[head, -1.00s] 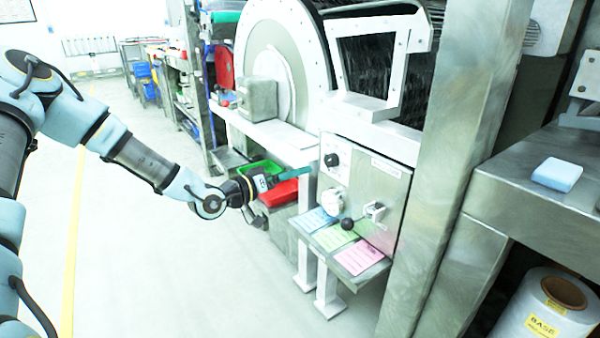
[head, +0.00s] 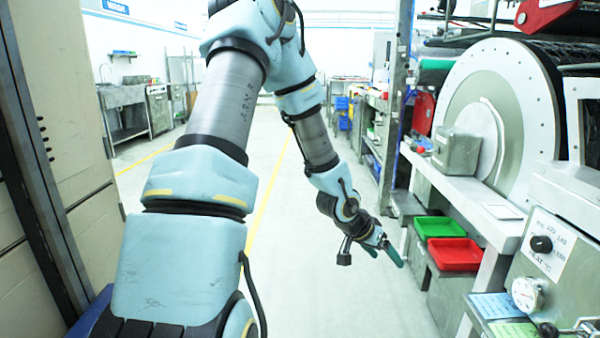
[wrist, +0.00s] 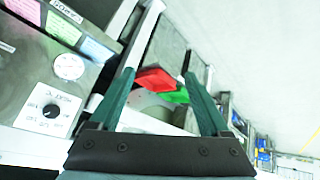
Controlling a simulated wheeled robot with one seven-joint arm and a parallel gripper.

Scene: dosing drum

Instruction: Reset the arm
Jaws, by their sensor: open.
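My gripper (head: 384,255) hangs over the open floor in the head view, left of the green and red trays, with its green fingers pointing down and to the right. In the wrist view my gripper (wrist: 160,85) has its two green fingers spread apart with nothing between them.
A green tray (head: 440,228) and a red tray (head: 455,254) sit beside the white drum (head: 497,100). Coloured cards (head: 495,305) lie on the ledge below the panel. A cabinet (head: 60,150) stands close on the left. The aisle floor (head: 310,290) is clear.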

